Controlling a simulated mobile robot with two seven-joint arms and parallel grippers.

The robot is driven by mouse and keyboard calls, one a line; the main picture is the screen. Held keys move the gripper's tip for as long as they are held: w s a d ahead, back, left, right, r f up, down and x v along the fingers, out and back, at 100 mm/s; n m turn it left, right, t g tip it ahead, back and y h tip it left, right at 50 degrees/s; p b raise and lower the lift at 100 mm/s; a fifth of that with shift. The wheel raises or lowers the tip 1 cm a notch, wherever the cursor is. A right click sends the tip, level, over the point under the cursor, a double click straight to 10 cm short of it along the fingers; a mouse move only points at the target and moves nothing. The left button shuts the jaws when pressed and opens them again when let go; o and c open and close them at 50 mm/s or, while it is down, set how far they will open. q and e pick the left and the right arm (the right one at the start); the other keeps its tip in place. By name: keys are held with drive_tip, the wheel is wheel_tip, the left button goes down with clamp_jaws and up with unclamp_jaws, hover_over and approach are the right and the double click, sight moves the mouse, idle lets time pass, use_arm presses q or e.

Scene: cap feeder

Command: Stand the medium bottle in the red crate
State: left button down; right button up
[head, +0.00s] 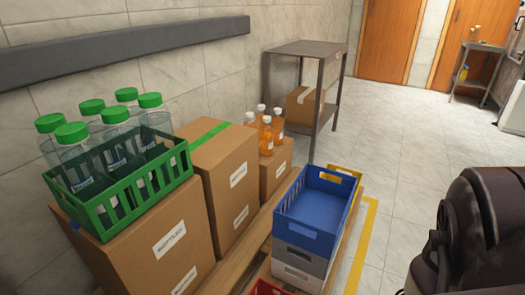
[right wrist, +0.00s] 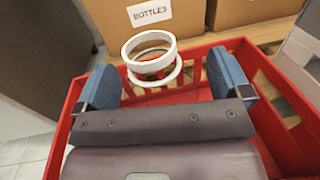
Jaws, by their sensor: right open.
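The red crate (right wrist: 58,140) fills much of the right wrist view. Only a small corner of it (head: 264,288) shows at the bottom edge of the head view. My right gripper (right wrist: 164,78) is over the crate with its two blue fingers wide apart. Two white rings (right wrist: 150,46), one above the other, show between and beyond the fingers. They may be the rim and neck of a clear bottle, but I cannot tell for sure. No other thing is clearly the medium bottle. My left gripper is out of view.
A green crate (head: 165,187) holds several clear green-capped bottles on a cardboard box (head: 150,255). Several orange bottles (head: 266,138) stand on a smaller box. A blue crate (head: 310,232) tops a stack beside the red crate.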

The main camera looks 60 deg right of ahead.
drive_tip(key=shift+r, duration=0.4)
drive_tip(key=shift+s+r, duration=0.25)
drive_tip(key=s+a+p, duration=0.1)
drive_tip(key=s, duration=1)
drive_tip(key=shift+s, duration=0.3)
drive_tip(key=shift+w, duration=0.1)
